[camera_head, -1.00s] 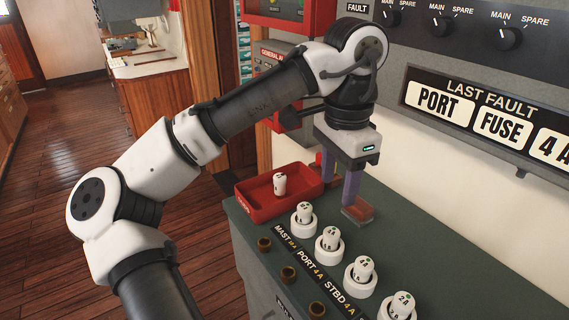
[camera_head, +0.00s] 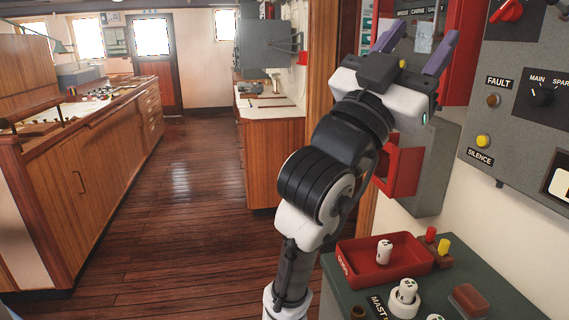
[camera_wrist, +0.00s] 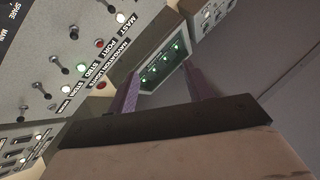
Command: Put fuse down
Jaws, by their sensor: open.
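A white fuse (camera_head: 384,251) stands upright in the red tray (camera_head: 352,274) on the green cabinet top at the lower right of the head view. Another white fuse (camera_head: 407,291) sits in a round white holder in front of the tray. My gripper (camera_head: 420,42) is raised well above the cabinet, pointing up, with its two purple fingers spread apart and nothing between them. In the wrist view the fingers (camera_wrist: 160,92) are also apart and empty, in front of a panel with switches and labels.
A red and a yellow piece (camera_head: 444,246) stand beside the tray, and a reddish-brown block (camera_head: 469,300) lies to its right. A grey wall panel (camera_head: 520,120) with knobs rises at the right. An open red box (camera_head: 399,172) is on the wall. The wooden floor (camera_head: 180,200) is clear.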

